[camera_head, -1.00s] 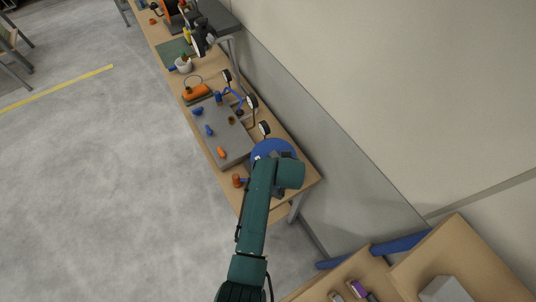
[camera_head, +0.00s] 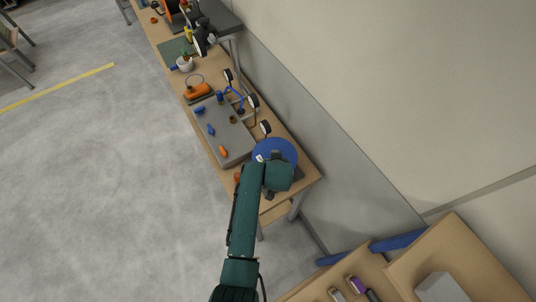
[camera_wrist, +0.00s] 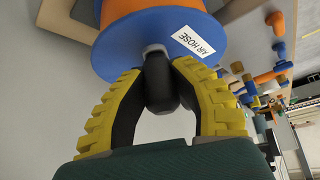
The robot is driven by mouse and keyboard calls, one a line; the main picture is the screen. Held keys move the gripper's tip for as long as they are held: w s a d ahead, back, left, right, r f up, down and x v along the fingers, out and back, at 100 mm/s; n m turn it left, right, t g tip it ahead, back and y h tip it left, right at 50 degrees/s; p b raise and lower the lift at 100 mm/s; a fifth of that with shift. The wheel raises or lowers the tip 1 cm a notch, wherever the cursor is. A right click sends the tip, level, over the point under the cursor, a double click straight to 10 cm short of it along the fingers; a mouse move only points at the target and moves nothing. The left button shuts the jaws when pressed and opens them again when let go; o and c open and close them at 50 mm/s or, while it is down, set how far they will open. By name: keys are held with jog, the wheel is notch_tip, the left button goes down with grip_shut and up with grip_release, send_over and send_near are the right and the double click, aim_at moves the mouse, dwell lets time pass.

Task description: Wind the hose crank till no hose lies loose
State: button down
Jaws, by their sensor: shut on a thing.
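The hose reel (camera_head: 284,147) has a blue disc and sits at the near end of the long bench. In the wrist view its disc (camera_wrist: 112,58) carries a white AIR HOSE label, with orange hose (camera_wrist: 122,8) wound behind it. My gripper (camera_wrist: 160,72) has its yellow-backed fingers closed around the black crank handle (camera_wrist: 159,90), in front of the disc. In the head view my arm hides the handle and part of the reel. A small orange piece (camera_head: 237,177) shows beside my arm at the bench edge; whether it is hose, I cannot tell.
A grey panel (camera_head: 236,154) with blue and orange fittings lies just beyond the reel. Several dark round-headed items (camera_head: 265,128) stand along the wall side. The wall is close on the right; open floor (camera_head: 110,190) lies to the left.

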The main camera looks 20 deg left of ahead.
jog(key=shift+w+a+r, duration=0.1)
jog(key=shift+w, duration=0.05)
jog(key=shift+a, duration=0.5)
jog(key=shift+a+r, duration=0.1)
jog(key=shift+a, duration=0.5)
